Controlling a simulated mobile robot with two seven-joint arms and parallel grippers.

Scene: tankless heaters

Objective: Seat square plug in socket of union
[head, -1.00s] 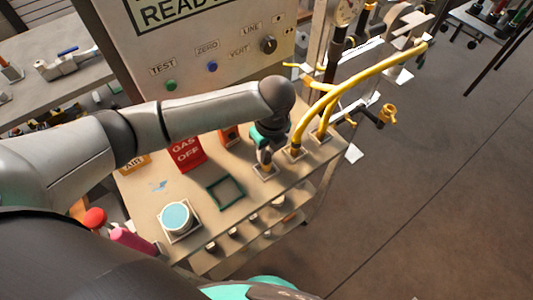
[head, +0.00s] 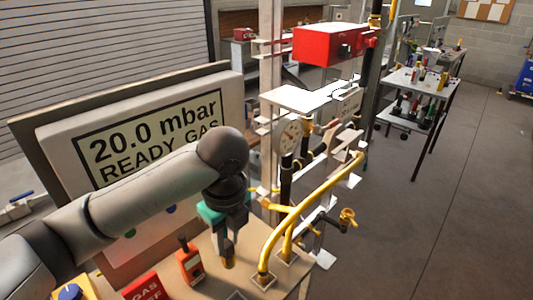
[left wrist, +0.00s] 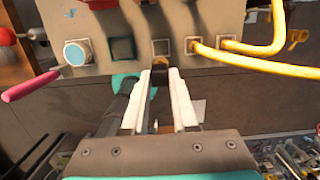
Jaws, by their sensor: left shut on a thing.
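My left gripper (head: 228,240) points down over the bench, left of the yellow pipes. It is shut on a small brass-coloured plug (head: 229,262), mostly hidden by the fingers. In the left wrist view the fingertips (left wrist: 160,72) hold a dark and orange piece, the plug (left wrist: 160,64). Just beyond it is a square plate (left wrist: 160,47) on the bench, in line with the fingers. Whether the plug touches anything below is hidden. I cannot make out the union's socket for certain. My right gripper is not in view.
Yellow pipes (head: 310,209) rise from the bench close to the right of my left gripper. An orange handheld device (head: 189,262) and a red sign (head: 141,287) stand to its left. The display panel (head: 150,150) stands behind. A round dial gauge (head: 290,137) is at the back.

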